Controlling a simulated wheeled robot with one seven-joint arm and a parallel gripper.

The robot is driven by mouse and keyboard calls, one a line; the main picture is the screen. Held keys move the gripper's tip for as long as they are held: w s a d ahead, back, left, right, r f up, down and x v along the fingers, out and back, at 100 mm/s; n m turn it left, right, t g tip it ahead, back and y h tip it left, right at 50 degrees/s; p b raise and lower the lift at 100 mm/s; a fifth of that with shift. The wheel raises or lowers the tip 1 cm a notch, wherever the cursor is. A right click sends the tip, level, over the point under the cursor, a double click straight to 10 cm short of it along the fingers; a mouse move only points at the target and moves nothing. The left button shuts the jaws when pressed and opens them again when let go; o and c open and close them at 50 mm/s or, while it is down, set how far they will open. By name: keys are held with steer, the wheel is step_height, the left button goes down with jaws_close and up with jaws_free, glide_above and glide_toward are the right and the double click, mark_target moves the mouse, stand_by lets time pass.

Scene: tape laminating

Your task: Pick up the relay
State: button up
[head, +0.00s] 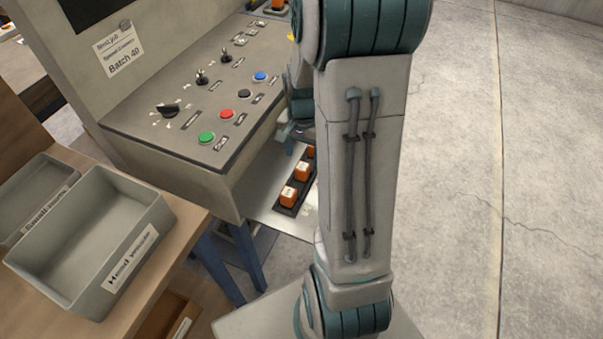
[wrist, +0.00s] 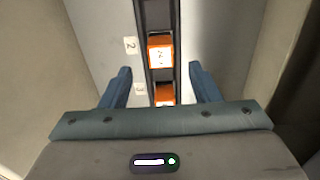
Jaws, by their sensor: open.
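Orange relays with white faces sit in a dark rail in the open space below the control console. In the head view one relay (head: 289,196) is nearest, and another relay (head: 303,171) sits behind it. In the wrist view one relay (wrist: 160,52) is by the label "2", and a second relay (wrist: 165,94) is by the label "3". My gripper (wrist: 161,80) is open, with its blue fingers on either side of the rail and the lower relay between them in the picture. I cannot tell its height above the relays. In the head view my arm hides much of the rail.
The console (head: 190,110) with knobs and coloured buttons overhangs the rail. A grey open bin (head: 135,245) stands on a wooden bench at left and looks empty. In the wrist view, pale walls flank the rail panel (wrist: 215,35). Bare floor lies at right.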

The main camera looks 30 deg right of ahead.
mark_target(302, 166)
steer(key=shift+a+f+b, duration=0.1)
steer(key=shift+f+b, duration=0.2)
steer(key=shift+f, duration=2.75)
steer(key=c, duration=1.1)
